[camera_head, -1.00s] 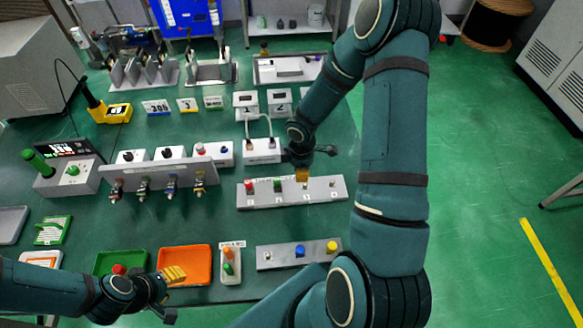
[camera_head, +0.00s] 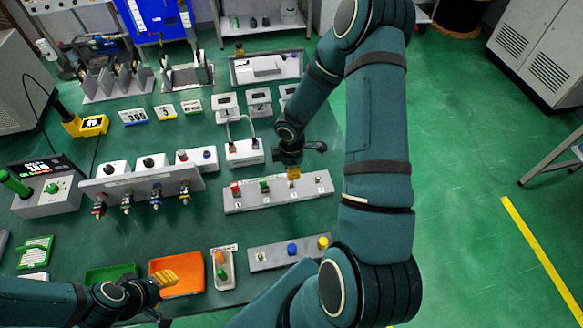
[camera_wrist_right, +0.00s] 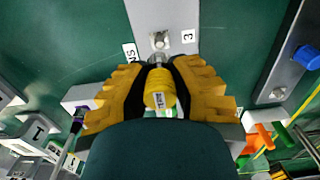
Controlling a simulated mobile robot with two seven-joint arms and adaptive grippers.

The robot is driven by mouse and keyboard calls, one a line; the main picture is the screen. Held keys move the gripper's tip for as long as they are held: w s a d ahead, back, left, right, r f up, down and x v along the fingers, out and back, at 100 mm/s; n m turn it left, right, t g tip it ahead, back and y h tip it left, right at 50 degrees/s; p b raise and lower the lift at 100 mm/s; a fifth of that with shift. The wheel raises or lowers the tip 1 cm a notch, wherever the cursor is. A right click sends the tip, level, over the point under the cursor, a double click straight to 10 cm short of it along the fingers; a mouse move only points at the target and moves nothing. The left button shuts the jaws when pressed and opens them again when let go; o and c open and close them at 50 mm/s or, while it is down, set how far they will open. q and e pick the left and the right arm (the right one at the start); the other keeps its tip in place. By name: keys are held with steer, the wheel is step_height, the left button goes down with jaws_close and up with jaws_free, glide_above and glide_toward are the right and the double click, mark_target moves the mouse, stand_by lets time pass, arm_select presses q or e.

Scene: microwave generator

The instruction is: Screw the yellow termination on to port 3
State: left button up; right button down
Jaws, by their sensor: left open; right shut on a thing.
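The yellow termination (camera_wrist_right: 158,92) is between the yellow fingers of my right gripper (camera_wrist_right: 160,85), which is shut on it. Its silver end points toward a bare metal connector (camera_wrist_right: 159,40) beside the label 3 on the grey port bar (camera_wrist_right: 150,14). I cannot tell whether the end touches the connector. In the head view the right gripper (camera_head: 293,172) is over the port bar (camera_head: 278,198), right of the red and green terminations, and hides port 3. A bare port (camera_head: 318,180) shows to its right. My left gripper (camera_head: 165,283) is open at the orange tray.
A second grey bar (camera_head: 272,257) with blue and yellow caps lies in front of the port bar. A small white tray (camera_head: 224,282) with orange and green pieces stands to its left. The orange tray (camera_head: 185,286) is front left.

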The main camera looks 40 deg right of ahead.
mark_target(292, 182)
arm_select(q)
steer(key=shift+w+f+b, duration=0.1)
steer(key=shift+f+b, duration=1.5)
steer(key=shift+f, duration=0.45)
arm_select(e)
steer(key=shift+f, duration=2.2)
arm_select(q)
steer(key=shift+d+f, duration=0.1)
steer(key=shift+f, duration=0.05)
steer(key=shift+f+b, duration=0.5)
steer(key=shift+b, duration=0.15)
arm_select(e)
steer(key=shift+f, duration=0.55)
steer(key=c, duration=0.8)
jaws_free()
steer(key=shift+c, duration=0.2)
step_height(292, 182, up, 12)
